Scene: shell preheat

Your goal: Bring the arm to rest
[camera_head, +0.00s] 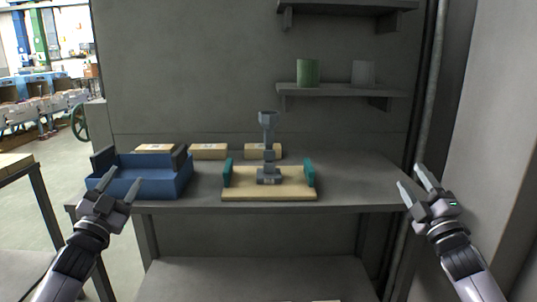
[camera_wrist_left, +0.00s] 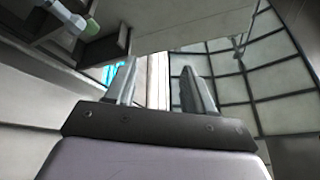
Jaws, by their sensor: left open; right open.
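My left gripper (camera_head: 118,190) is open and empty, in front of the blue bin at the table's left front edge. Its two fingers (camera_wrist_left: 160,85) stand apart in the left wrist view with nothing between them. My right gripper (camera_head: 412,183) is open and empty, off the right end of the table. Both arms come up from the bottom corners in the head view, and neither gripper touches anything that I can see.
A grey table (camera_head: 350,185) holds a blue bin (camera_head: 150,180), a wooden board (camera_head: 240,191) with teal side pieces and an upright grey fixture (camera_head: 268,140), and three small boxes (camera_head: 208,151) behind. A wall shelf (camera_head: 340,91) carries a green cylinder (camera_head: 308,72) and a grey cylinder (camera_head: 362,73).

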